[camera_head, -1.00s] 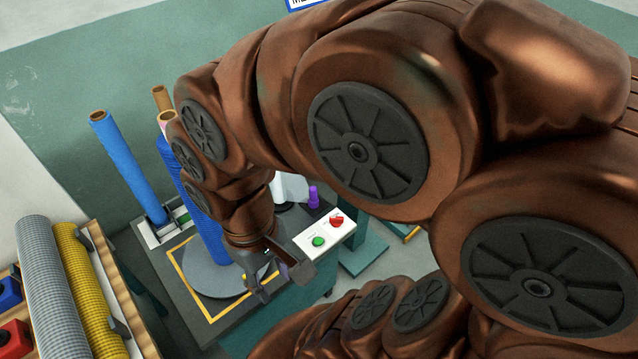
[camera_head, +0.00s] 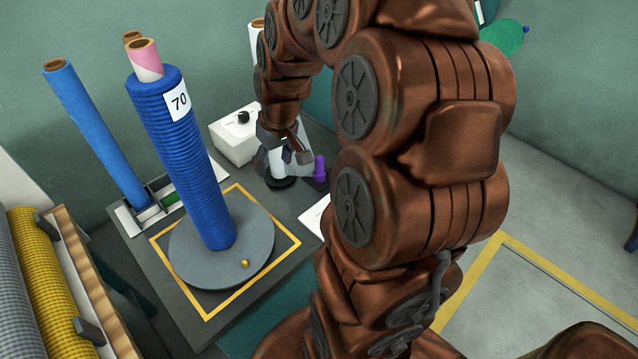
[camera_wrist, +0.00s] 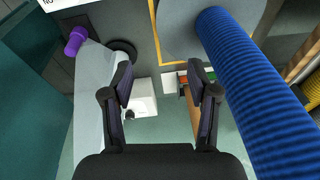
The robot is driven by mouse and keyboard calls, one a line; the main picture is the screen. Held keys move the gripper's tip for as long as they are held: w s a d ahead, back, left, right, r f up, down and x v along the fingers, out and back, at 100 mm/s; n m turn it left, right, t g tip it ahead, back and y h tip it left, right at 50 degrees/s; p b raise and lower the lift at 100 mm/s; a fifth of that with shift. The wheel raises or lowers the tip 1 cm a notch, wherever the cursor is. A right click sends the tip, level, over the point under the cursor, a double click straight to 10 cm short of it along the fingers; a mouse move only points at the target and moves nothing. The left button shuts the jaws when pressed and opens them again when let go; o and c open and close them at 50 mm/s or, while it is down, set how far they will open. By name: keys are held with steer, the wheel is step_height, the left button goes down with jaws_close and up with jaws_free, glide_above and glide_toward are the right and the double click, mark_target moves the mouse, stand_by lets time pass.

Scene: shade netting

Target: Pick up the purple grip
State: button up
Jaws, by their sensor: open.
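The purple grip (camera_head: 320,168) stands upright at the right edge of the dark worktop, beside a pale device with a round black base (camera_head: 280,181). In the wrist view the purple grip (camera_wrist: 76,40) is at upper left, outside the space between my fingers. My gripper (camera_head: 290,146) is open above the pale device, just left of and higher than the purple grip. In the wrist view my gripper (camera_wrist: 160,78) has its fingers apart with nothing between them. The lower end of the grip is partly hidden in the head view.
A tall blue netting roll (camera_head: 185,160) labelled 70 stands on a grey turntable (camera_head: 179,262) to the left. A white box (camera_head: 234,135) sits behind. A thinner blue roll (camera_head: 98,130) stands further left. A white panel (camera_head: 315,215) is partly hidden by my arm.

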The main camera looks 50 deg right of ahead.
steer(key=w+d+f+b, duration=0.3)
steer(key=d+f+b, duration=0.1)
steer(key=d+f, duration=0.4)
steer(key=m+t+h+b, duration=0.2)
steer(key=b, duration=0.3)
glide_toward(319, 165)
steer(key=x, duration=0.4)
steer(key=shift+s+d+f, duration=0.15)
steer(key=shift+d+f, duration=0.15)
steer(key=shift+d, duration=0.1)
steer(key=shift+w+p+x, duration=0.15)
steer(key=shift+p+x, duration=0.15)
steer(key=shift+x, duration=1.55)
steer(key=shift+w+p+x, duration=0.15)
steer(key=shift+p+x, duration=0.1)
steer(key=shift+x, duration=1.65)
steer(key=shift+r, duration=0.15)
jaws_close()
steer(key=shift+r, duration=0.1)
